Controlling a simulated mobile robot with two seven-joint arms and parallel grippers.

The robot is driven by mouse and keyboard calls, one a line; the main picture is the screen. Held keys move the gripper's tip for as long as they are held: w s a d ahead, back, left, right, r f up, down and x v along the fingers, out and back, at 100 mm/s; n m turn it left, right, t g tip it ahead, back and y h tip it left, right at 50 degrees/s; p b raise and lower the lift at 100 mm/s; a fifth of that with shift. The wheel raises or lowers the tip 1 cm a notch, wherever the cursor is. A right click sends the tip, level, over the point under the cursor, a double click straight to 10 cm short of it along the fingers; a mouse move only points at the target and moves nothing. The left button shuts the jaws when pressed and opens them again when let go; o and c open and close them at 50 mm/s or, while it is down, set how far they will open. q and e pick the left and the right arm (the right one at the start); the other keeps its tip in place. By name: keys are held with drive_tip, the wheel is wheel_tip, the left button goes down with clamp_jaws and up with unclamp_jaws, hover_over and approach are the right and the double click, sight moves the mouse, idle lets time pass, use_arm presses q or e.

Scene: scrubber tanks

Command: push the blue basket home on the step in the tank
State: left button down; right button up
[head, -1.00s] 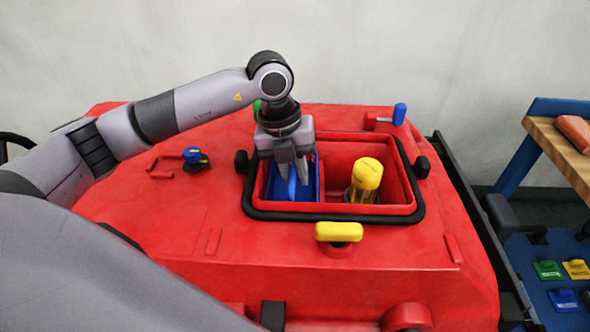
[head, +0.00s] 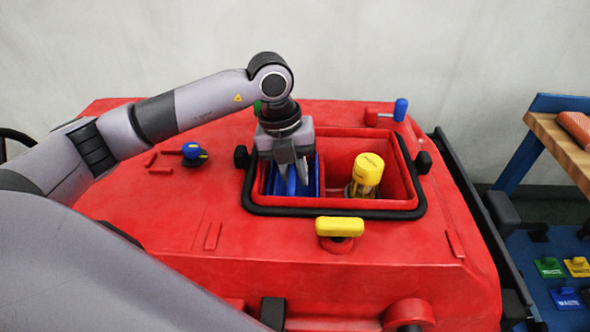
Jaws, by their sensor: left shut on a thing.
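The red tank (head: 130,225) has an opening with a black rim and two compartments. The blue basket (head: 315,181) sits down in the left compartment. My left gripper (head: 292,183) reaches into that compartment from above, its fingers pointing down and shut on the upright blue handle of the basket. The gripper hides much of the basket's back and middle. The step under the basket is hidden, so I cannot tell whether the basket touches it. My right gripper is not in view.
A yellow-capped float (head: 367,172) stands in the right compartment. A yellow handle (head: 340,228) is in front of the opening. Black knobs flank the rim. A blue-tipped lever (head: 400,110) and a blue knob (head: 194,152) sit on the tank top. A wooden bench (head: 560,140) stands at right.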

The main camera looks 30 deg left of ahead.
use_arm(q)
drive_tip(key=shift+f, duration=0.2)
drive_tip(key=shift+r, duration=0.2)
idle(0.3)
drive_tip(key=shift+c, duration=2.4)
unclamp_jaws()
drive_tip(key=shift+d, duration=0.15)
drive_tip(key=shift+r, duration=0.1)
drive_tip(key=shift+c, duration=0.2)
